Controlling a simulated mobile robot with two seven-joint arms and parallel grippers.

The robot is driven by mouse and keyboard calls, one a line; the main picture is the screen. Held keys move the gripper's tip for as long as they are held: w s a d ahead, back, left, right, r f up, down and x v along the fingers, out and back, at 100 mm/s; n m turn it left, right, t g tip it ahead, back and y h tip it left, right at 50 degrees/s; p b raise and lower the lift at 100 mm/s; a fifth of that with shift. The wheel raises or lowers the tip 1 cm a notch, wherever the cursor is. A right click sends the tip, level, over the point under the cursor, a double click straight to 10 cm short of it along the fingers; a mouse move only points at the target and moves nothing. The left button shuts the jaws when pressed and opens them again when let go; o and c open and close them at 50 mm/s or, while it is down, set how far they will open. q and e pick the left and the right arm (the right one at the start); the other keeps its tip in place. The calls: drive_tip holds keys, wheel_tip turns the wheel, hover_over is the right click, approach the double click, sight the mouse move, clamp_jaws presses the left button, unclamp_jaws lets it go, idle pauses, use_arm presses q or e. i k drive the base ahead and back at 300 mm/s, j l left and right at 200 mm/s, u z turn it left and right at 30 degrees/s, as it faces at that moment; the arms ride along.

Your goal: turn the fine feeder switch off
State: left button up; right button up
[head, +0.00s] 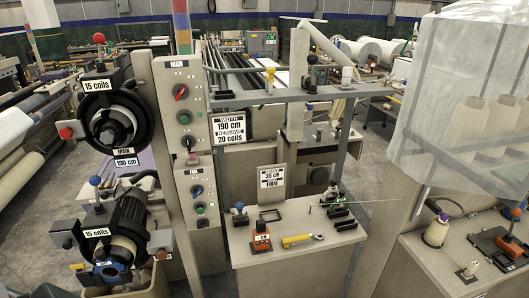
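A tall beige control post stands left of centre. Below that label are a blue rotary switch (197,190) and a green button or lamp (200,208). The blue switch's exact setting is too small to read. Nothing touches either panel. Neither of my grippers is in view.
Two black feeders (108,112) (130,215) stand left of the post. A beige table (290,262) holds an orange tool (261,238) and a yellow wrench (302,240). A translucent hood (455,85) fills the upper right. Grey floor shows at the left.

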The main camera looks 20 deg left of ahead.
sight(203, 224)
drive_tip(key=u, duration=0.7)
drive_tip(key=i+l+z, duration=0.4)
drive_tip(key=i+u, duration=0.1)
drive_tip(key=u, duration=1.15)
